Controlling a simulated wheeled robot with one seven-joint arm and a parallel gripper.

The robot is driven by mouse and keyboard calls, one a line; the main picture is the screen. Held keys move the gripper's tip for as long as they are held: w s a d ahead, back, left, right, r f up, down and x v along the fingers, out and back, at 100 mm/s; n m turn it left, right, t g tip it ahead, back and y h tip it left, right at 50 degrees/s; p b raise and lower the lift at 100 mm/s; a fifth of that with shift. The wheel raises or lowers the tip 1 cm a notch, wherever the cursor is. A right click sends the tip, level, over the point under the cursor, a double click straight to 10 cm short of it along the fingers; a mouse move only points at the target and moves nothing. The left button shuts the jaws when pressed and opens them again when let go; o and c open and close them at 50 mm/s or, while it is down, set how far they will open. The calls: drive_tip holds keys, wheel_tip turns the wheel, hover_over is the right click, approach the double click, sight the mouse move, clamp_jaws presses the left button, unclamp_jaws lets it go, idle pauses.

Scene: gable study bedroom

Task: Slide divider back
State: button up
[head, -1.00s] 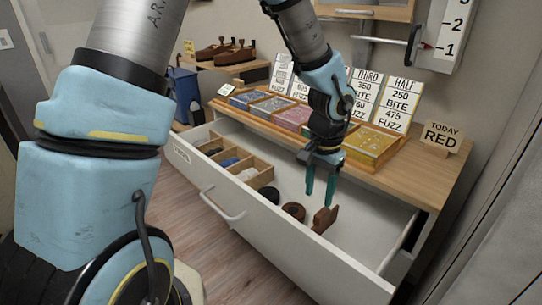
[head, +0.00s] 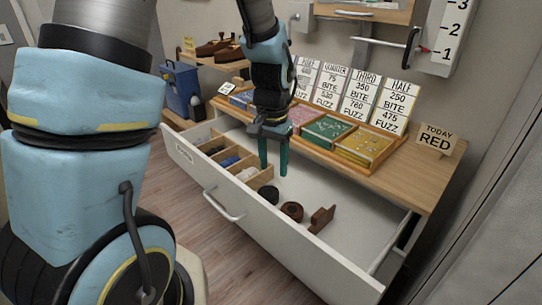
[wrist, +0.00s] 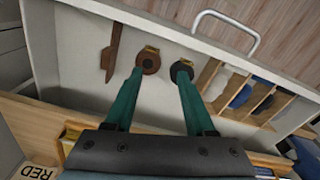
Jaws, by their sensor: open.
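The white drawer (head: 345,262) stands open. A light wooden divider (head: 262,180) stands across it beside the cream item, at the right end of several small compartments. The wrist view shows this divider (wrist: 206,76) to the right of the fingers. My gripper (head: 273,168) hangs over the drawer, pointing down, with its two teal fingers apart and nothing between them. In the wrist view my gripper (wrist: 164,80) has its fingertips in front of two rolls and left of the divider. I cannot tell how high the tips are above the drawer floor.
A black roll (head: 268,195), a brown roll (head: 292,211) and a brown wooden piece (head: 322,219) lie in the drawer right of the divider. Bare floor shows behind them. The counter above holds colored trays and price cards (head: 396,104). The drawer front has a handle (head: 222,208).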

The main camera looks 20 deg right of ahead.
drive_tip(key=shift+w+a+r, duration=0.1)
drive_tip(key=shift+w+a, duration=0.1)
drive_tip(key=shift+a, duration=0.1)
